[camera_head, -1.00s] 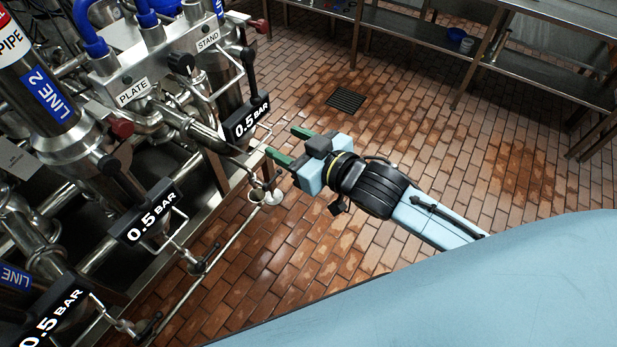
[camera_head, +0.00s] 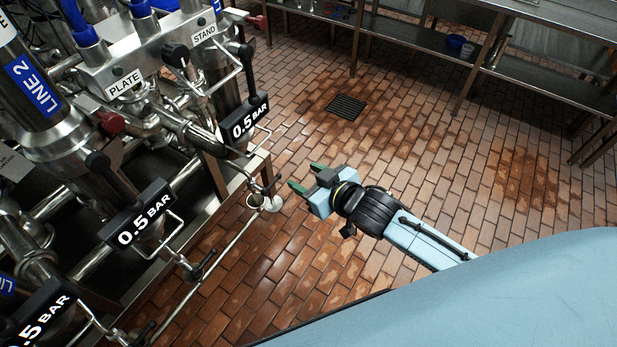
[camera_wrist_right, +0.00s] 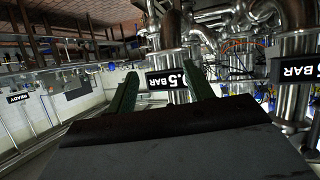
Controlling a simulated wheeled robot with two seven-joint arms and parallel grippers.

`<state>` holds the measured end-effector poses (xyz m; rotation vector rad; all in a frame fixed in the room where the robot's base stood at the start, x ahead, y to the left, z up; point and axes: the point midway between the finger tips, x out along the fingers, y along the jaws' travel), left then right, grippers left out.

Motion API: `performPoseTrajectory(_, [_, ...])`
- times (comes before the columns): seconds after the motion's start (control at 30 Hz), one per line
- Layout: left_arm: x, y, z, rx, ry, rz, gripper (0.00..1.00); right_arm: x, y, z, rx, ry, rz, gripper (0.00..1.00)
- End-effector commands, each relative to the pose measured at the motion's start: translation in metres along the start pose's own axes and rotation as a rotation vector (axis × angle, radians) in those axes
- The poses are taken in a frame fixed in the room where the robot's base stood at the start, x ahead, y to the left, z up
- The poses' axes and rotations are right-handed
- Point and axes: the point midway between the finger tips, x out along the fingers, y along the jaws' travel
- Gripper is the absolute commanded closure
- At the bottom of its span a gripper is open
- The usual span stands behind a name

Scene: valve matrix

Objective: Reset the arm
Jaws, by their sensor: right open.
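My right gripper (camera_head: 307,177) is open and empty, with green fingers pointing up and left over the tiled floor. It is to the right of the valve rack (camera_head: 255,172), apart from it in the head view. In the right wrist view the two green fingers (camera_wrist_right: 160,95) stand spread with nothing between them; a "BAR" display and steel pipes show beyond. My left gripper is not in view.
The valve rack at left carries several black "0.5 BAR" displays (camera_head: 248,122), steel pipes and a PLATE/STAND block (camera_head: 150,62). A steel shelf bench (camera_head: 400,25) stands at the back. The brick floor (camera_head: 400,135) around a drain grate (camera_head: 346,106) is open.

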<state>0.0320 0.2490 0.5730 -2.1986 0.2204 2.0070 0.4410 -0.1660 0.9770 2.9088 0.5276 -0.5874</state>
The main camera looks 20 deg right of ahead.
Motion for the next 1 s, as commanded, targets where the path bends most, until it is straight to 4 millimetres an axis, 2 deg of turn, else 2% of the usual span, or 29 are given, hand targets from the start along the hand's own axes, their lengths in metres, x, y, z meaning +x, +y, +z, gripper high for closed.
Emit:
performPoseTrajectory(0.43, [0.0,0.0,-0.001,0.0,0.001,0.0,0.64,0.0,0.0,0.0,0.0,0.0,0.0,0.48])
performPoseTrajectory(0.57, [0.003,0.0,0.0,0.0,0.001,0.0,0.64,0.005,0.003,0.018,0.003,-0.028,0.011,0.48])
performPoseTrajectory(0.67, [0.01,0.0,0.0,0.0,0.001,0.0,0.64,0.014,0.011,0.064,0.012,-0.098,0.037,0.48])
performPoseTrajectory(0.77, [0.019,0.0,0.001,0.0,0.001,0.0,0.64,0.02,0.019,0.134,0.025,-0.206,0.07,0.48])
performPoseTrajectory(0.83, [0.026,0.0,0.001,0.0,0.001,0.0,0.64,0.02,0.022,0.189,0.035,-0.29,0.091,0.48])
performPoseTrajectory(0.9, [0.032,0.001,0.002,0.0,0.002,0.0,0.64,0.014,0.022,0.243,0.045,-0.375,0.107,0.48])
performPoseTrajectory(0.97, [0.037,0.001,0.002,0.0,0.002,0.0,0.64,0.006,0.019,0.288,0.054,-0.447,0.116,0.48])
performPoseTrajectory(1.0, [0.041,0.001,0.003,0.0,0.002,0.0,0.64,-0.002,0.017,0.318,0.061,-0.498,0.121,0.48])
